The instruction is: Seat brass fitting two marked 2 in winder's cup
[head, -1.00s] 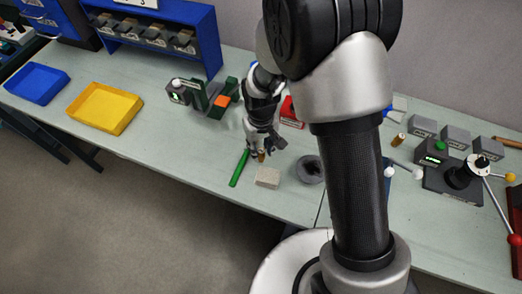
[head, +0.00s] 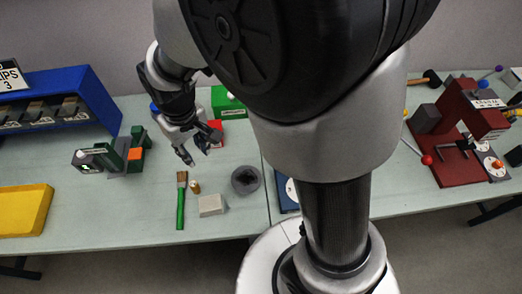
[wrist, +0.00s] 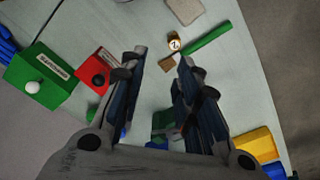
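A small brass fitting (head: 195,187) stands on the bench between a green-handled brush and a grey block. In the wrist view, the fitting (wrist: 174,42) shows a white round label that looks like a 2. My gripper (head: 196,154) is above and behind it in the head view, with its fingers spread. In the wrist view, my gripper (wrist: 161,57) is open and empty, and the fitting lies beyond the fingertips, apart from them. I cannot identify the winder's cup; my arm hides much of the bench right of centre.
The brush (head: 181,205), pale grey block (head: 211,205) and dark round pot (head: 246,180) are close to the fitting. A red box (wrist: 96,72) and green box (wrist: 40,82) stand behind. A red machine (head: 460,172) is at right.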

